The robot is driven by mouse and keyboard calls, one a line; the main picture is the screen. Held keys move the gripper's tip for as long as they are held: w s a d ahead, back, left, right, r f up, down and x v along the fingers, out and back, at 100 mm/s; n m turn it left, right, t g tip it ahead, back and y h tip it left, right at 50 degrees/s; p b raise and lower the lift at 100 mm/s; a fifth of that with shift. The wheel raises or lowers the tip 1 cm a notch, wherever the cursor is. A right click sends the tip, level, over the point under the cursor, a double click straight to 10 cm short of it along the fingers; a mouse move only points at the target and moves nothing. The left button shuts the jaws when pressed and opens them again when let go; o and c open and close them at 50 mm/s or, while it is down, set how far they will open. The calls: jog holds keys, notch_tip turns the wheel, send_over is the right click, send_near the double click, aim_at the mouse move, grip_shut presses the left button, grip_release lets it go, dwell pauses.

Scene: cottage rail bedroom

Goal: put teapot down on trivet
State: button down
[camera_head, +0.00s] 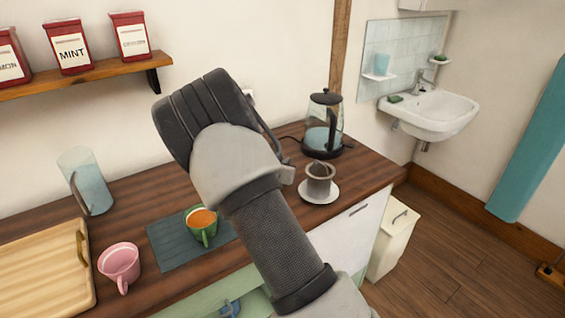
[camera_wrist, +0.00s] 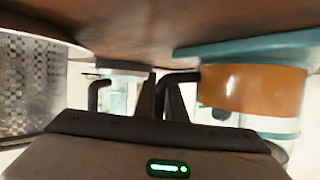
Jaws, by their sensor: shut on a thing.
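The wrist view appears upside down, with brown wood along its top. In it my gripper (camera_wrist: 168,97) is shut on the black handle of the teapot (camera_wrist: 250,90), which is clear glass with orange tea inside. A teal, flat-edged piece (camera_wrist: 235,47) lies between the teapot and the wood. It looks like the trivet, but I cannot tell whether it touches the teapot. In the head view my dark gripper body (camera_head: 195,115) is over the back of the counter. My arm hides the fingertips and teapot, and I cannot make out the trivet there.
On the wooden counter (camera_head: 130,200) stand a green cup of orange tea (camera_head: 202,226) on a dark slatted mat (camera_head: 165,247), a pink cup (camera_head: 120,264), a glass pitcher (camera_head: 87,180), a cutting board (camera_head: 45,275), a strainer (camera_head: 319,181) on a saucer, and a kettle (camera_head: 322,125).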

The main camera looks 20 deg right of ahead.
jog(key=c, duration=1.7)
grip_release()
jog(key=shift+r, duration=0.15)
jog(key=shift+c, duration=0.2)
jog(key=shift+f, duration=0.25)
jog(key=shift+s+a+r, duration=0.3)
jog(key=shift+s, duration=0.05)
jog(key=p+v, duration=0.3)
jog(key=v, duration=1.3)
jog(key=shift+r, duration=0.2)
jog(key=shift+s+a, duration=0.15)
